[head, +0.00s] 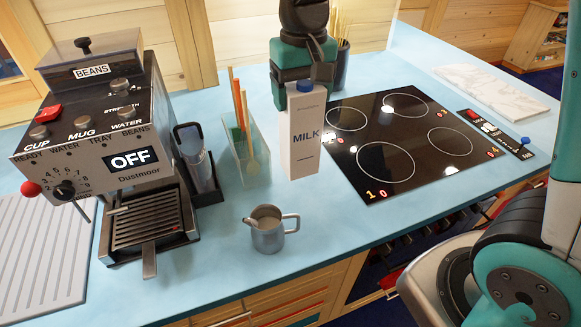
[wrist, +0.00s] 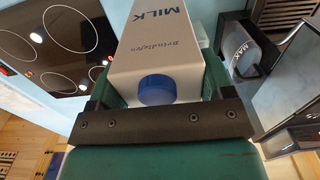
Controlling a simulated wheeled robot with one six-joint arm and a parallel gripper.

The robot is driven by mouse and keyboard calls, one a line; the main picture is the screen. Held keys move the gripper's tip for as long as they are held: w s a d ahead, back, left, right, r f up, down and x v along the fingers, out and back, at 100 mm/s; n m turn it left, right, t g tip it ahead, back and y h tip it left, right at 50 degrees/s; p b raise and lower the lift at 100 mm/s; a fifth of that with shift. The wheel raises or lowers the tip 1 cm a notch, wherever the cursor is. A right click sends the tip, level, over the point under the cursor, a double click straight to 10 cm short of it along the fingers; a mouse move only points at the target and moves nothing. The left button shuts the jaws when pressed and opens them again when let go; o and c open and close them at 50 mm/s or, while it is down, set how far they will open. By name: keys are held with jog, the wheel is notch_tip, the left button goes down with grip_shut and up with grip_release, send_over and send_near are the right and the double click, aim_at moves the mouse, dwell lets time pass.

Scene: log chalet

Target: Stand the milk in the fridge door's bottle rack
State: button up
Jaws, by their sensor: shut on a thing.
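The milk (head: 304,135) is a tall white carton with a blue cap and "MILK" on its side. It is upright over the blue worktop in the head view; I cannot tell whether its base touches the worktop. My gripper (head: 303,90) comes from above and is shut on the carton's top. In the wrist view the milk (wrist: 165,50) sits between the fingers of my gripper (wrist: 157,100), its blue cap towards the camera. The fridge and its door rack are not in view.
A coffee machine (head: 90,120) stands at the left. A clear utensil holder (head: 246,160) is close beside the milk, and a black hob (head: 385,180) lies to its right. A steel jug (head: 268,236) stands in front. The worktop between jug and hob is clear.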

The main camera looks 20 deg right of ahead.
aim_at(302, 167)
jog(key=f+p, duration=0.1)
jog(key=f, duration=0.3)
jog(key=f+p, duration=0.1)
jog(key=f, duration=0.3)
jog(key=f+p, duration=0.1)
jog(key=f, duration=0.4)
jog(key=shift+d, duration=0.3)
jog(key=shift+f+p, duration=0.55)
jog(key=shift+f, duration=1.8)
jog(key=shift+f, duration=0.15)
jog(key=o, duration=1.9)
jog(key=shift+s, duration=0.1)
jog(key=shift+c, duration=0.2)
